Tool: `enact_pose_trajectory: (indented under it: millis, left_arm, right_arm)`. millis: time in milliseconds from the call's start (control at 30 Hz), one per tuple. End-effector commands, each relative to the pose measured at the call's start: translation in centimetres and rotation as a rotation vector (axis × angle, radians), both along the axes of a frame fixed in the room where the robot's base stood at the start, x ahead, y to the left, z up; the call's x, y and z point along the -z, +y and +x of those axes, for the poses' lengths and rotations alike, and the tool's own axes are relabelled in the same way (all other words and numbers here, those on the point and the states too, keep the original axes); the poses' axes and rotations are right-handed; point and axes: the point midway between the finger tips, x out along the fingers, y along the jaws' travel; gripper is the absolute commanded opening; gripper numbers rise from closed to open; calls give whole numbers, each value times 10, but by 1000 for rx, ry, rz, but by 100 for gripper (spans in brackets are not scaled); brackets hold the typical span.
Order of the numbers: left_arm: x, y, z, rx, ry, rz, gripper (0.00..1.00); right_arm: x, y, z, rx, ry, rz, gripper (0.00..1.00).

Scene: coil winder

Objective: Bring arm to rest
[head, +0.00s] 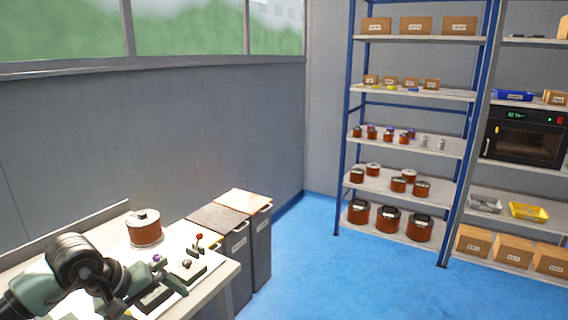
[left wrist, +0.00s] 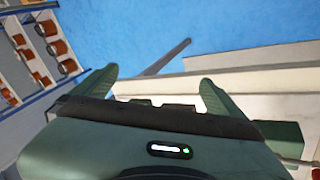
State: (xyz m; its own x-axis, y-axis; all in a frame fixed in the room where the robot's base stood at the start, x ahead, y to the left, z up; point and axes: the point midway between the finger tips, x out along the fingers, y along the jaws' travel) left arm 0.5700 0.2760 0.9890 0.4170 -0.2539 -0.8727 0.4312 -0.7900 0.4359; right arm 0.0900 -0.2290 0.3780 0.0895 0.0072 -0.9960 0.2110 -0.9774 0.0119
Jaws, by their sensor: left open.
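My left arm comes in from the lower left of the head view, bent over the workbench (head: 218,282). In the left wrist view my left gripper (left wrist: 158,90) shows two green fingers spread wide, with nothing between them. Past the fingers are pale bench-like edges and blue floor. My right arm and gripper are not in view.
A copper coil (head: 144,231) stands on the bench, close to my left arm. Beside it is a small fixture (head: 188,267) with knobs. Two grey bins (head: 258,245) stand past the bench. Shelves (head: 408,187) hold coils and boxes. The blue floor (head: 330,275) is clear.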

Motion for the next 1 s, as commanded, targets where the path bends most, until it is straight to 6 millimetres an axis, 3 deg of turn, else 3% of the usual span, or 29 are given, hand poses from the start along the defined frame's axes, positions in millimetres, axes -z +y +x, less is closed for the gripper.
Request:
enact_pose_trajectory:
  millis: [167, 267, 400, 467, 533, 667, 700, 867, 1000]
  left_arm:
    - [32, -45, 1, -151, 146, -322, 100]
    - [53, -78, 5, -319, 295, -603, 100]
    - [92, -115, 19, -738, 637, -1127, 100]
    - [123, -117, 29, -1025, 846, -1404, 100]
    - [174, -102, 36, -1409, 1090, -1712, 100]
    - [262, -65, 23, -1943, 1348, -2062, 100]
    - [289, -55, 12, 1884, -1262, 1931, 100]
    - [390, -24, -50, 1644, -934, 1493, 100]
    - [466, -9, -125, 1444, -669, 1197, 100]
  right_arm:
    - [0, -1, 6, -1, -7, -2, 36]
    - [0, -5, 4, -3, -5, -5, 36]
    - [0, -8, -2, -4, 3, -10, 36]
    - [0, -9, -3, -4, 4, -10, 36]
    - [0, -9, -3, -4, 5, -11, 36]
    - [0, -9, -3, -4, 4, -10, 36]
    - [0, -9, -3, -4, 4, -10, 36]
    - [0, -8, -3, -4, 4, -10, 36]
    - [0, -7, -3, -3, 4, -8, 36]
